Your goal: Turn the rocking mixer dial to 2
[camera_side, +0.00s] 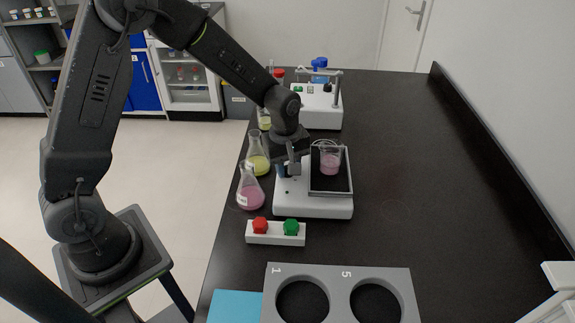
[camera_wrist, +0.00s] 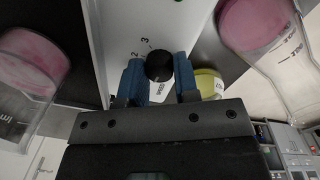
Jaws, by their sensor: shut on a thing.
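The rocking mixer (camera_side: 313,207) is a white base with a dark tilting tray on the bench. Its black round dial (camera_wrist: 159,65) shows in the wrist view, with the marks 2 and 3 printed beside it. My gripper (camera_side: 284,171) is at the left side of the mixer, pointing at its dial face. In the wrist view the blue fingers of my gripper (camera_wrist: 158,72) sit on both sides of the dial and are shut on it. I cannot tell which mark the dial points to. In the side view the dial is hidden behind my fingers.
A beaker of pink liquid (camera_side: 330,162) stands on the mixer tray. Flasks of pink (camera_side: 250,196) and yellow (camera_side: 258,163) liquid stand close to the left of my gripper. A red and green switch box (camera_side: 275,239) and a grey two-hole rack (camera_side: 340,273) lie in front. The bench's right side is clear.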

